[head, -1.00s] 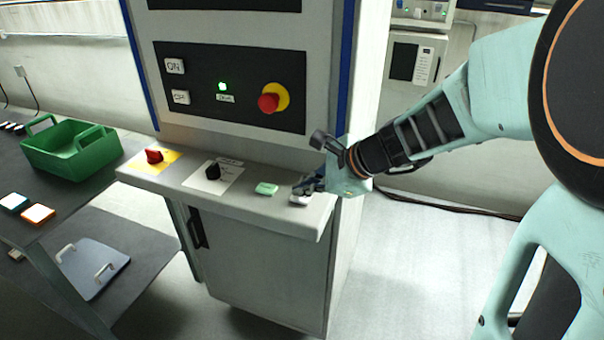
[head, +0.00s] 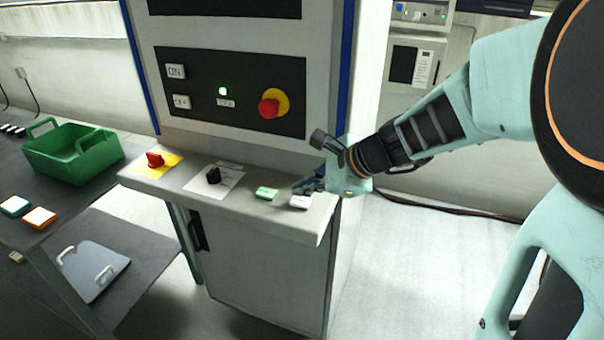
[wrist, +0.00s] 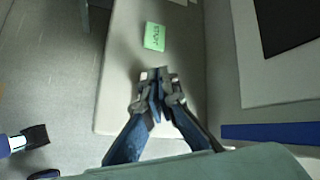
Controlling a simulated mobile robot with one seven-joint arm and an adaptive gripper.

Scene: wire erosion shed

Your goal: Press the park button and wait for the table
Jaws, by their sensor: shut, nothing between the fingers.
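A control ledge (head: 150,181) juts from the front of the machine. Near its right end are a green button (head: 266,193) and a white button (head: 300,202); the white one's label is too small to read. In the wrist view the green button (wrist: 154,37) reads START. My gripper (head: 309,184) is shut and empty, just above and behind the white button. In the wrist view my shut fingertips (wrist: 157,76) cover most of the white button, with a pale edge showing beside them. I cannot tell whether they touch it. The machine's table is not in view.
A red knob (head: 155,160) and a black knob (head: 213,175) stand on the ledge. The panel above has ON and other keys, a lit green lamp (head: 222,91) and a red emergency stop (head: 270,107). A green crate (head: 72,153) sits on the left bench.

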